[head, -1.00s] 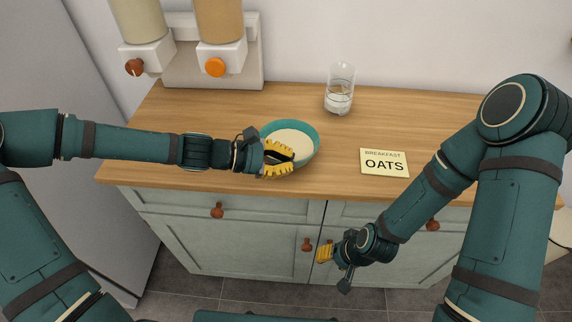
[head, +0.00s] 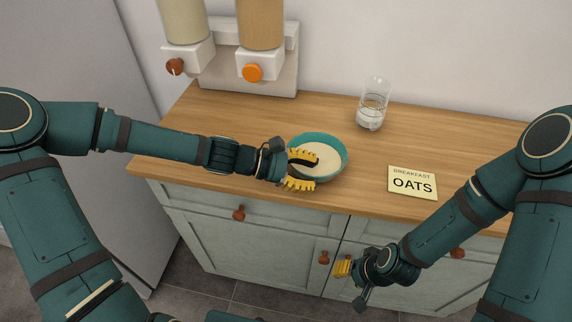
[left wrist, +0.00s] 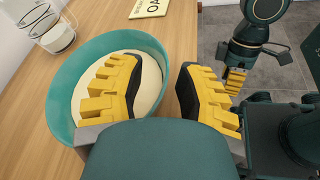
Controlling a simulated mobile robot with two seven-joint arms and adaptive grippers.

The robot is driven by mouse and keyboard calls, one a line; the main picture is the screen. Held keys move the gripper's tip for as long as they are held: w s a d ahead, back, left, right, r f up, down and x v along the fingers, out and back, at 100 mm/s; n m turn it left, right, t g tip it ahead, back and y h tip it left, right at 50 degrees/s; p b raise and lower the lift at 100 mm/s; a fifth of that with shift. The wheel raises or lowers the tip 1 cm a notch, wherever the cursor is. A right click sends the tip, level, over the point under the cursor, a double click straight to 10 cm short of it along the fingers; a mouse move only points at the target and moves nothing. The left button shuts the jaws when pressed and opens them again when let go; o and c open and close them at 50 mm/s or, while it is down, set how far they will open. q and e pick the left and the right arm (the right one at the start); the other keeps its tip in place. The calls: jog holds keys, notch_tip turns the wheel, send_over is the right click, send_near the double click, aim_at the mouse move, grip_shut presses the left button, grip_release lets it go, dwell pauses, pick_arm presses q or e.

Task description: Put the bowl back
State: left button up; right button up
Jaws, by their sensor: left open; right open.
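The teal bowl (head: 340,148) with pale contents stands upright on the wooden counter near its front edge. It also shows in the left wrist view (left wrist: 62,97). My left gripper (head: 311,172) is open at the bowl's near side. In the left wrist view, one yellow finger of the left gripper (left wrist: 163,75) is over the bowl's inside and the other is outside it, with the rim between them. Whether either finger touches the bowl I cannot tell. My right gripper (head: 343,267) is open and empty, low in front of the cabinet doors.
A yellow OATS card (head: 412,182) lies to the right. Two dispensers with a brown knob (head: 174,67) and an orange knob (head: 252,72) stand at the back left. The counter (head: 225,130) is clear left of the bowl.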

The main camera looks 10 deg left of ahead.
pick_arm(q)
jog(key=p+v, duration=0.2)
jog(key=v, duration=0.9)
jog(key=shift+p, duration=0.35)
pick_arm(e)
jog(key=r, duration=0.3)
jog(key=shift+s, duration=0.3)
pick_arm(q)
jog(key=shift+a, duration=0.1)
pick_arm(e)
jog(key=shift+a, duration=0.1)
